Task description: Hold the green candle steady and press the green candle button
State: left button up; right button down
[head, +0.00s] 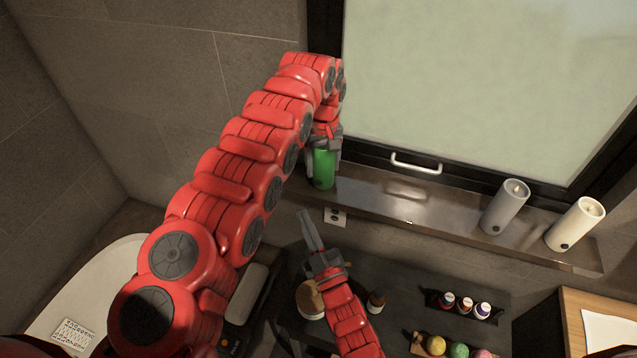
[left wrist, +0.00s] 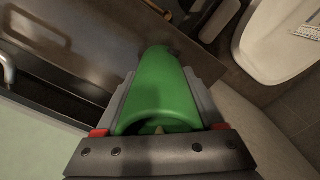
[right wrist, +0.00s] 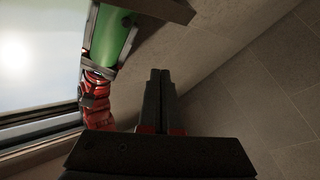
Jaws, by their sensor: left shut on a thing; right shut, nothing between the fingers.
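The green candle (head: 322,168) stands on the left end of the window shelf. My left gripper (head: 322,150) is shut around its upper part. In the left wrist view the candle (left wrist: 160,90) sits between the two fingers, its open top with a wick toward the camera. My right gripper (head: 308,228) is shut and empty, below the shelf and a little below and left of the candle, apart from it. In the right wrist view the closed fingers (right wrist: 160,85) show, with the candle (right wrist: 110,38) to their upper left.
A grey candle (head: 505,207) and a white candle (head: 575,224) stand on the shelf (head: 410,208) at the right. A wall socket (head: 335,217) is under the shelf. A dark counter below holds small bottles (head: 465,304) and coloured balls (head: 457,350).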

aim_at(319, 196)
jog(key=w, duration=0.2)
jog(key=w+d, duration=0.1)
jog(key=w, duration=0.1)
jog(key=w+d, duration=0.1)
jog(key=w, duration=0.2)
jog(key=shift+d, duration=0.15)
dwell(1.9)
jog(key=shift+w+d, duration=0.1)
jog(key=shift+w, duration=0.25)
jog(key=shift+w+d, duration=0.15)
jog(key=shift+w, duration=0.2)
dwell(0.7)
jog(key=shift+s, duration=0.2)
jog(key=shift+s+a, duration=0.25)
jog(key=shift+s, duration=0.35)
jog(key=shift+s+a, duration=0.25)
jog(key=shift+s, duration=0.55)
jog(key=shift+s+a, duration=0.3)
jog(key=shift+s, duration=0.5)
jog(key=shift+s+a, duration=0.25)
jog(key=shift+s, duration=0.55)
